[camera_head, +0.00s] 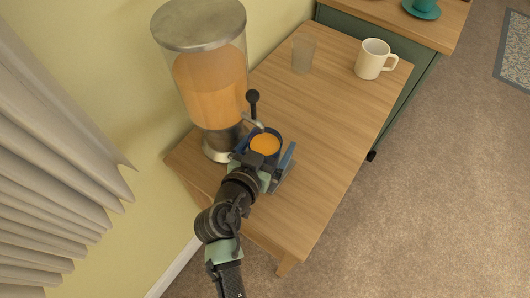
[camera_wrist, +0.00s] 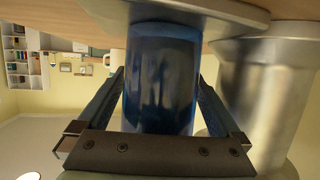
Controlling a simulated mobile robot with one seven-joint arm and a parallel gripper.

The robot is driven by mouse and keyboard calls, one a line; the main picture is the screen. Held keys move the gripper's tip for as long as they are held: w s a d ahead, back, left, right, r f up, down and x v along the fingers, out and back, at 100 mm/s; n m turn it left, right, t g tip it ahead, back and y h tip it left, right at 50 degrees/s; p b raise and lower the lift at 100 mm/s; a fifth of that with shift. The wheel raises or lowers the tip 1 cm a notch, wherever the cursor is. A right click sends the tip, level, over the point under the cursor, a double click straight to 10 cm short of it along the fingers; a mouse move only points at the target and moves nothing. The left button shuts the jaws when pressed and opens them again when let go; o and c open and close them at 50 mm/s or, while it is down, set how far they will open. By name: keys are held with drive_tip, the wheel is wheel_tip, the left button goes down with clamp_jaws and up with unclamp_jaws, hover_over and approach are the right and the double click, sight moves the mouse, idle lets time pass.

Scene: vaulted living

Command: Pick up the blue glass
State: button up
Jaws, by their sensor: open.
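The blue glass (camera_head: 253,132) holds orange liquid and stands upright under the tap of the juice dispenser, near the left end of the wooden table. In the wrist view, which shows the scene upside down, the blue glass (camera_wrist: 160,85) fills the middle. My gripper (camera_head: 268,146) is open around it, with one finger on each side. In the wrist view the fingers of my gripper (camera_wrist: 161,78) have the glass between them; a firm grip is not visible. Part of the glass is hidden by my gripper in the head view.
The juice dispenser (camera_head: 208,85) stands right beside the glass, its tap lever (camera_head: 253,97) close above. A clear glass (camera_head: 303,53) and a white mug (camera_head: 373,59) stand at the table's far end. The table (camera_head: 318,130) is bare between. A wall and curtain are at left.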

drive_tip(key=shift+w, duration=0.1)
drive_tip(key=shift+c, duration=0.2)
clamp_jaws()
drive_tip(key=shift+r, duration=0.1)
drive_tip(key=shift+r, duration=0.45)
drive_tip(key=s+a+b, duration=0.1)
drive_tip(key=s+a, duration=0.2)
drive_tip(key=s, duration=0.5)
drive_tip(key=s+a+b, duration=0.1)
drive_tip(key=s+a, duration=0.3)
drive_tip(key=s, duration=0.4)
drive_tip(key=shift+s+a+r, duration=0.15)
drive_tip(key=shift+a+r, duration=0.1)
